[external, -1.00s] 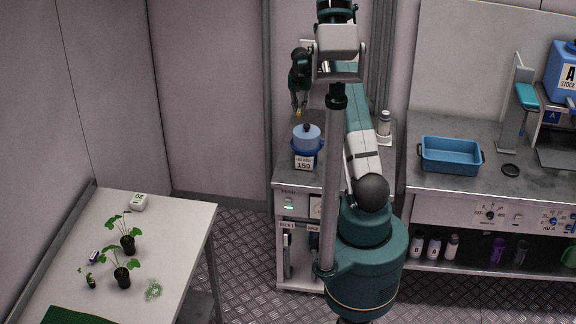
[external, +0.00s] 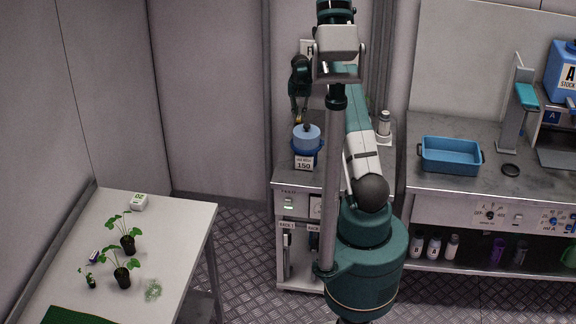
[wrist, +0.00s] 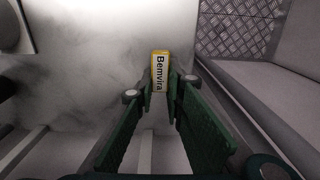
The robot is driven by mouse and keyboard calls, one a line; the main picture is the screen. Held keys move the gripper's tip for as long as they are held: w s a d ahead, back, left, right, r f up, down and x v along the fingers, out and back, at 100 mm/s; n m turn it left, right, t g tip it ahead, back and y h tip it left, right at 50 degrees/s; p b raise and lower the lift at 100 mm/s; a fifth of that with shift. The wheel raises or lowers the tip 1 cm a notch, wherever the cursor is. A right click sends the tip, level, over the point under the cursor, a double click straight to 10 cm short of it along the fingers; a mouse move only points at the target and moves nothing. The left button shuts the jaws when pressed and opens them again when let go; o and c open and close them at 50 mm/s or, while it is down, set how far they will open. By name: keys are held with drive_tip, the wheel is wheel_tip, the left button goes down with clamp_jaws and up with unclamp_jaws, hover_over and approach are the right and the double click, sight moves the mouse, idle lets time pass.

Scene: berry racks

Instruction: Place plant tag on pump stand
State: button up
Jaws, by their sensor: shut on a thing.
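My gripper (wrist: 158,95) is shut on the plant tag (wrist: 160,72), a small yellow-edged tag with a white face reading "Bemvira". It sticks out past the fingertips in the wrist view. In the external view the gripper (external: 299,112) points down at the back left of the pump stand (external: 283,172), a grey-topped unit with a panel on its front. The tag shows there only as a small yellowish spot. In the wrist view the grey stand top (wrist: 95,70) lies beneath the tag; I cannot tell whether they touch.
A blue lidded pot labelled 150 (external: 306,142) stands on the stand, just in front of the gripper. A white bottle (external: 384,123) stands at the back right. A blue tray (external: 450,155) is on the right bench. Potted seedlings (external: 122,277) are on the left table.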

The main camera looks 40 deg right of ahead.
sight(300, 115)
drive_tip(key=shift+f, duration=0.2)
drive_tip(key=o, duration=0.7)
drive_tip(key=shift+c, duration=0.2)
drive_tip(key=shift+r, duration=0.15)
wheel_tip(300, 115, up, 12)
drive_tip(key=shift+p, duration=0.35)
drive_tip(key=shift+r, duration=0.1)
